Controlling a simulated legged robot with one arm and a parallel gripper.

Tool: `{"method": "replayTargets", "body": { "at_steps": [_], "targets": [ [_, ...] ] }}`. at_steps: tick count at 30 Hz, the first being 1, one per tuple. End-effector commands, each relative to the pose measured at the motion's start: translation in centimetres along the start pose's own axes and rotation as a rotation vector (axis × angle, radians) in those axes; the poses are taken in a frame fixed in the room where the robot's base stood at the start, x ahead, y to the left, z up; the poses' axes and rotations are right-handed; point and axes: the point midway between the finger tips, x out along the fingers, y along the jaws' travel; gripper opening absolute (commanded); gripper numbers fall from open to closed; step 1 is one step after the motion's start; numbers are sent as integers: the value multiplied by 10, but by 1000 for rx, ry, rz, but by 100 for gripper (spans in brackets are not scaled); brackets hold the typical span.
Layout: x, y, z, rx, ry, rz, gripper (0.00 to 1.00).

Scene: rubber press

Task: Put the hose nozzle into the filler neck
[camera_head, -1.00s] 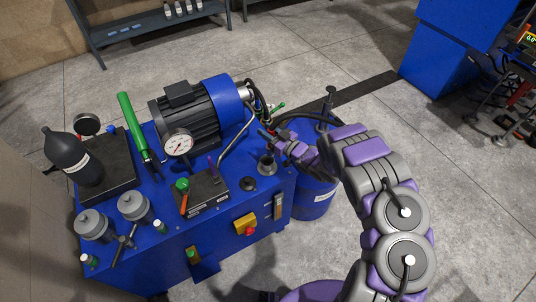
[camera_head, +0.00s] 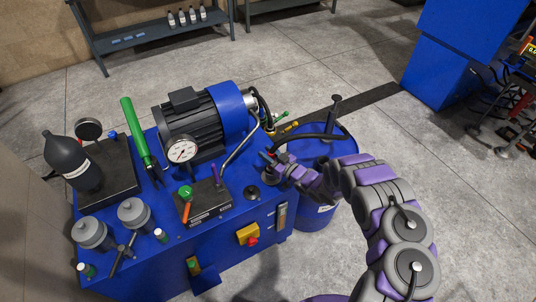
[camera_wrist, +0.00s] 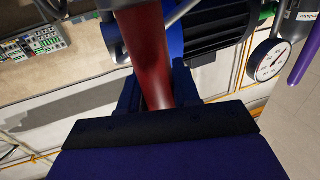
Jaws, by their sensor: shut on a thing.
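My gripper (camera_head: 276,162) is shut on the hose nozzle, whose red grip (camera_wrist: 146,52) stands between the dark jaws in the wrist view. In the head view, the gripper is at the right end of the blue power unit, right at the filler neck (camera_head: 269,178). The neck is a small grey fitting on the unit's top and is partly covered by the gripper and nozzle. I cannot tell whether the nozzle tip is above the neck or inside it. A black hose (camera_head: 308,136) runs behind my gripper over the drum.
The blue power unit (camera_head: 165,262) carries a motor (camera_head: 190,125), a gauge (camera_head: 182,149), a valve block (camera_head: 203,203) and a black bottle (camera_head: 70,160). A blue drum (camera_head: 316,217) with an upright pump handle (camera_head: 333,112) stands to its right. Grey floor is open beyond.

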Motion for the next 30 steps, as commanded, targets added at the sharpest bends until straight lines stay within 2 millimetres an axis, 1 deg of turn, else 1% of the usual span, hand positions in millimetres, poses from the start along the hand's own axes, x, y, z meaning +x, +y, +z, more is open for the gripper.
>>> {"method": "replayTargets", "body": {
  "at_steps": [1,2,9,10,18,20,23,26,30],
  "targets": [
    [0,0,1,0,1,0,0],
    [-1,0,1,1,1,0,32],
    [-2,2,0,2,2,0,56],
    [-2,2,0,2,2,0,57],
    [0,0,-1,1,1,-1,57],
    [-4,1,-1,2,-1,0,57],
    [-18,1,0,3,-6,2,57],
    [-36,2,-1,1,-2,2,57],
    [-68,2,0,4,-6,3,57]
  ]
}}
